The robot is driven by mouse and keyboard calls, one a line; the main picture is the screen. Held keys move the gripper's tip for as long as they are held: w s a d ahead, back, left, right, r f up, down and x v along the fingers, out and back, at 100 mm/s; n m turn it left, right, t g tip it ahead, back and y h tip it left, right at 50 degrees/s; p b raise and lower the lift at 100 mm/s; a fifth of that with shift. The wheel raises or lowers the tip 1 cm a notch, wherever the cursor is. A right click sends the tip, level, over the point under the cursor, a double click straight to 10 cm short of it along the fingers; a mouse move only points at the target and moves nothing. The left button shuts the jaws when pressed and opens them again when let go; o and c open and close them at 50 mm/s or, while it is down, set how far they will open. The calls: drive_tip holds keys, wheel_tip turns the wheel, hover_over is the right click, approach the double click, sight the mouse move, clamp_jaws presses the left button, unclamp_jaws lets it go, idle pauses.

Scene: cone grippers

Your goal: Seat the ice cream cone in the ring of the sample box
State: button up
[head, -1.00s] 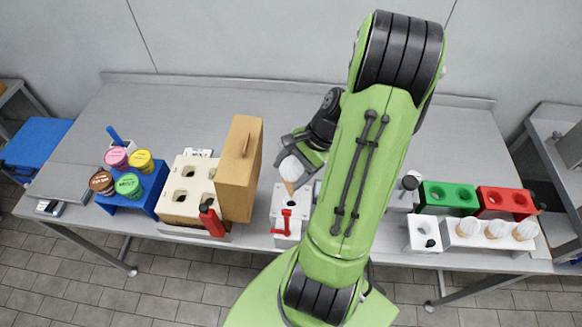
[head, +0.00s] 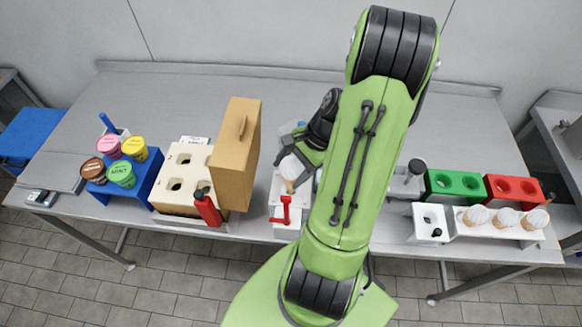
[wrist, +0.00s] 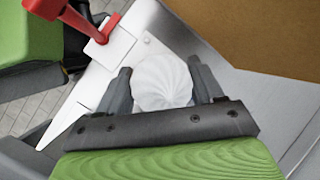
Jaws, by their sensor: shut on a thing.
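My gripper (head: 300,160) is shut on the ice cream cone (head: 289,168), which has a white swirl top and a tan wafer below. The cone is roughly upright, over or at the back part of a small white box with a red lever (head: 285,208). In the wrist view the white swirl (wrist: 162,80) sits between both dark fingers and hides the wafer tip and whatever is beneath it. I cannot tell whether the tip touches the box. A cream box with square holes (head: 170,202) stands to the left; I cannot tell which box is the sample box.
A tall brown panel with a handle (head: 238,155) stands close left of my gripper. A red bottle (head: 207,208) is by the cream box. Tubs on a blue stand (head: 130,190) are far left. Green (head: 455,187) and red (head: 513,188) holders and a white cone rack (head: 500,230) are right.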

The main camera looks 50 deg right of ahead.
drive_tip(key=shift+f+b, duration=1.05)
drive_tip(key=shift+f, duration=0.65)
drive_tip(key=o, duration=0.9)
drive_tip(key=shift+r, duration=0.15)
drive_tip(key=s+d, duration=0.2)
drive_tip(key=d, duration=0.1)
drive_tip(key=s+d, duration=0.2)
drive_tip(key=d, duration=0.2)
drive_tip(key=s+d, duration=0.2)
drive_tip(key=d, duration=0.2)
drive_tip(key=shift+s+r, duration=0.1)
drive_tip(key=shift+r, duration=0.3)
